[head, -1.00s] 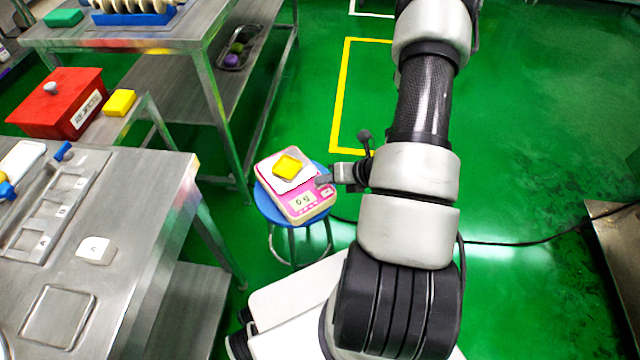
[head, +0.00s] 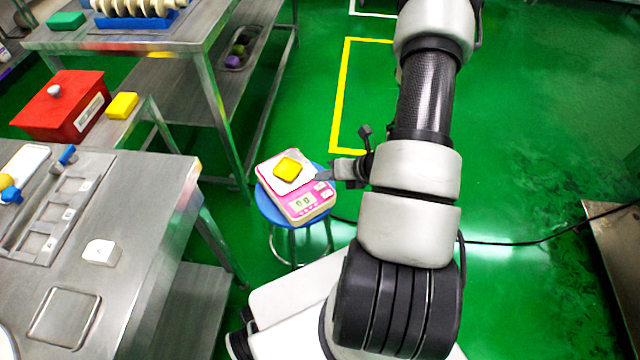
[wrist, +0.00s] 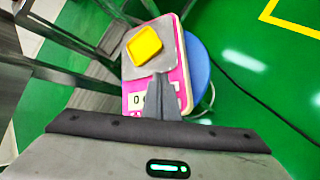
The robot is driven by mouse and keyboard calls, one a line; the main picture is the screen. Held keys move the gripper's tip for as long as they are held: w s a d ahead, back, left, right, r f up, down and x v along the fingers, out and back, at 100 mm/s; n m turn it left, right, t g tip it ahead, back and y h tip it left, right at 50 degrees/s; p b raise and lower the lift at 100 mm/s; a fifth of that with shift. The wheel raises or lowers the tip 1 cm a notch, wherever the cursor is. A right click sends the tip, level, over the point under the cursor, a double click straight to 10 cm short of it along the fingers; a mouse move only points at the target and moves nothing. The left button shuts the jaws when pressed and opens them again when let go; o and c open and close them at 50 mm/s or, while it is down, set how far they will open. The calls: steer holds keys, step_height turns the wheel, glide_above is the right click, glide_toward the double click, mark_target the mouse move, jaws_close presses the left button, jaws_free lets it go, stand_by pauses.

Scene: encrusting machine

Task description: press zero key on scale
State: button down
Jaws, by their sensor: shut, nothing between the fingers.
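The pink and white scale (head: 301,207) stands on a round blue stool (head: 265,203). A yellow block (head: 286,167) lies on its pale weighing plate (head: 303,179). The display seems to read 0, and small keys lie along the front panel, too small to read. My gripper (head: 319,175) comes in from the right, shut and empty, with its tips over the plate's right edge. In the wrist view the shut fingers (wrist: 168,80) cover part of the scale's panel (wrist: 130,101). Whether the tips touch the scale, I cannot tell.
A steel table (head: 150,215) with a white block (head: 99,253) stands at the left. Behind it are a red box (head: 62,105), another yellow block (head: 122,105) and a taller steel table (head: 120,42). A dark cable (head: 540,242) crosses the green floor. Floor right of the stool is partly open.

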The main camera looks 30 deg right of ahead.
step_height(320, 180, up, 4)
steer(key=shift+p, duration=1.2)
steer(key=shift+s, duration=0.1)
